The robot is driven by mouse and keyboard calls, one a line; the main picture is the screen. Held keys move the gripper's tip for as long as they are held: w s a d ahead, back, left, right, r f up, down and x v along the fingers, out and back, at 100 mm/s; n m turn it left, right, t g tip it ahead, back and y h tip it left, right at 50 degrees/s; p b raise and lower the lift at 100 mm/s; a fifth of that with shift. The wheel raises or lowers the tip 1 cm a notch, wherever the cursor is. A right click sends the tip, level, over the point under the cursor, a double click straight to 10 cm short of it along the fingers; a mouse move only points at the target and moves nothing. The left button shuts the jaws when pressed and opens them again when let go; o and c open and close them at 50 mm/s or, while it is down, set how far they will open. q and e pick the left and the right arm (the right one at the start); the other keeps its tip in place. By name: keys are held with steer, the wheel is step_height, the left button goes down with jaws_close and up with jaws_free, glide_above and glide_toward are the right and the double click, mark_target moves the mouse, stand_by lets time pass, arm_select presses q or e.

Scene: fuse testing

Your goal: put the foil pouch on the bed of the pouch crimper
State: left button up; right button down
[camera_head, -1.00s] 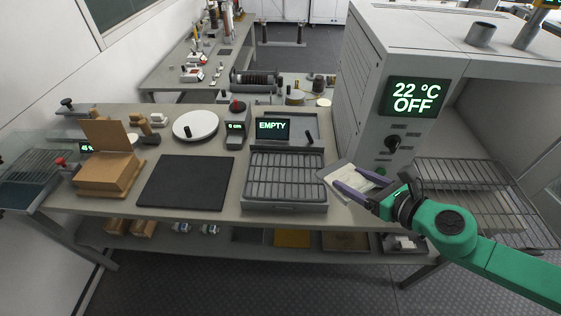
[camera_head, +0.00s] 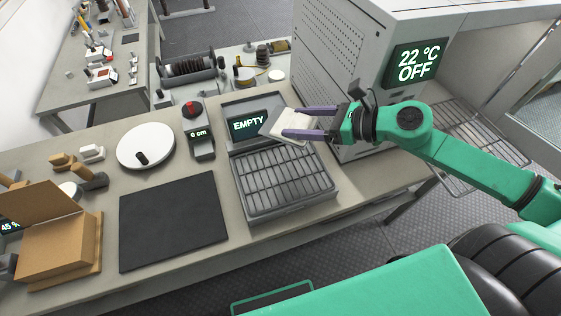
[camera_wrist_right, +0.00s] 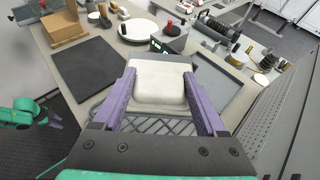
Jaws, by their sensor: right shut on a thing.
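The foil pouch (camera_head: 290,124) is a pale, flat packet with a silvery edge. My right gripper (camera_head: 284,134) is shut on it, with a purple finger along each side. In the right wrist view the pouch (camera_wrist_right: 160,84) sits between both fingers, above a slatted grid. The pouch is held in the air by the display's right edge, behind the bed, and covers part of the device.
A grey oven (camera_head: 345,50) reading "22 °C OFF" stands close to the right of the held pouch. A black mat (camera_head: 172,222) lies left of the bed.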

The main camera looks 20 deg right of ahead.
steer(key=b, duration=0.1)
glide_above(300, 171)
step_height(300, 171, down, 6)
step_height(300, 171, down, 10)
steer(key=shift+s+f, duration=0.1)
steer(key=shift+f, duration=0.2)
steer(key=shift+f+b, duration=0.25)
steer(key=shift+b, duration=0.1)
steer(key=shift+c, duration=0.2)
jaws_free()
steer(key=shift+r, duration=0.1)
arm_select(q)
steer(key=shift+s+d+f, duration=1.05)
steer(key=shift+d+f, duration=0.05)
arm_select(e)
steer(key=shift+o, duration=0.2)
